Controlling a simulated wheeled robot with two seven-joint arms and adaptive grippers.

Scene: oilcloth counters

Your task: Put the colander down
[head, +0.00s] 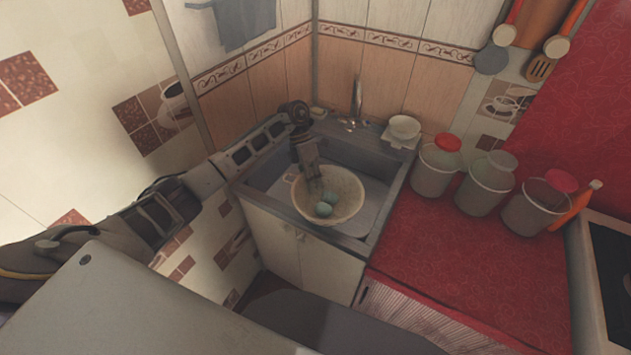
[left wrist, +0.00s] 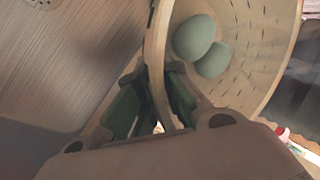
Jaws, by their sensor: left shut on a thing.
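The colander (head: 347,187) is a cream bowl with small slots, and it is over the sink (head: 279,190) in the head view. Two pale green-blue eggs (head: 327,203) lie inside it. My left gripper (head: 313,176) reaches in from the left and is shut on the colander's rim at its back left. In the left wrist view the rim of the colander (left wrist: 262,75) passes between the green finger pads (left wrist: 155,103), with the eggs (left wrist: 200,40) beyond. I cannot tell whether the colander's underside touches the sink. My right gripper is not in view.
A faucet (head: 356,104) stands behind the sink, with a small white bowl (head: 404,127) to its right. Several lidded jars (head: 436,169) stand along the back of the red counter (head: 450,255). The counter's front part is clear.

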